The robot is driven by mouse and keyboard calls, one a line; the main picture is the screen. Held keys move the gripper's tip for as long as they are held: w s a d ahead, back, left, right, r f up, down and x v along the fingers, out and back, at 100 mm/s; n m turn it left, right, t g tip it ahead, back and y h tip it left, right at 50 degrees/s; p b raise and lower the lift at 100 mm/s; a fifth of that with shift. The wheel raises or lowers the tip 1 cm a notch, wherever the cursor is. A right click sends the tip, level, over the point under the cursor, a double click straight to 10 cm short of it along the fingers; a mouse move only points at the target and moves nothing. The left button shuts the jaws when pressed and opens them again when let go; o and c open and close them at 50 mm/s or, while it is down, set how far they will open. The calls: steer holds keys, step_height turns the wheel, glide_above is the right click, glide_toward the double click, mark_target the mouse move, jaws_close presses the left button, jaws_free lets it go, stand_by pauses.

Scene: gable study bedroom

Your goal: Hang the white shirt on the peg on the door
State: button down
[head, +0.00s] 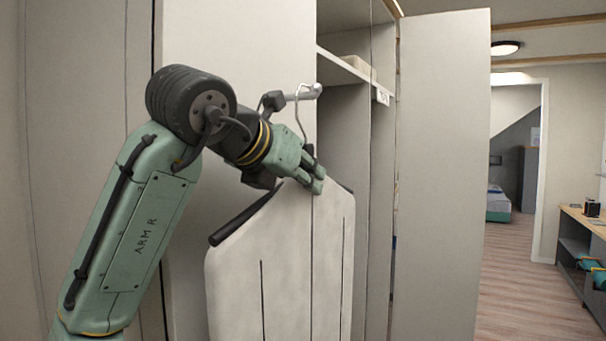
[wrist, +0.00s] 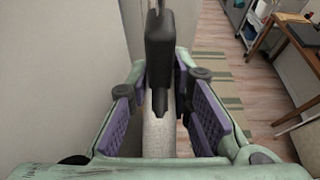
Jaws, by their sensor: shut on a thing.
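The white shirt (head: 270,265) hangs upright from a dark hanger (head: 228,232) in the head view, in front of the pale cabinet door. My gripper (head: 314,178) is shut on the hanger near its middle, at the top of the shirt. The hanger's thin metal hook (head: 299,117) rises above the gripper to the grey peg (head: 298,96), which sticks out near the door's edge. Hook and peg overlap in the picture; I cannot tell whether the hook rests on the peg. In the wrist view, a dark piece and pale cloth (wrist: 158,135) show between my purple-padded fingers (wrist: 165,112).
The cabinet is open, with a shelf (head: 342,68) behind the shirt. Another pale door panel (head: 440,180) stands open to the right. Beyond it are clear wooden floor and a low desk unit (head: 575,240). A striped rug (wrist: 215,70) lies below in the wrist view.

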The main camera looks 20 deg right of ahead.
steer(key=c, duration=1.4)
jaws_free()
steer(key=shift+o, duration=0.2)
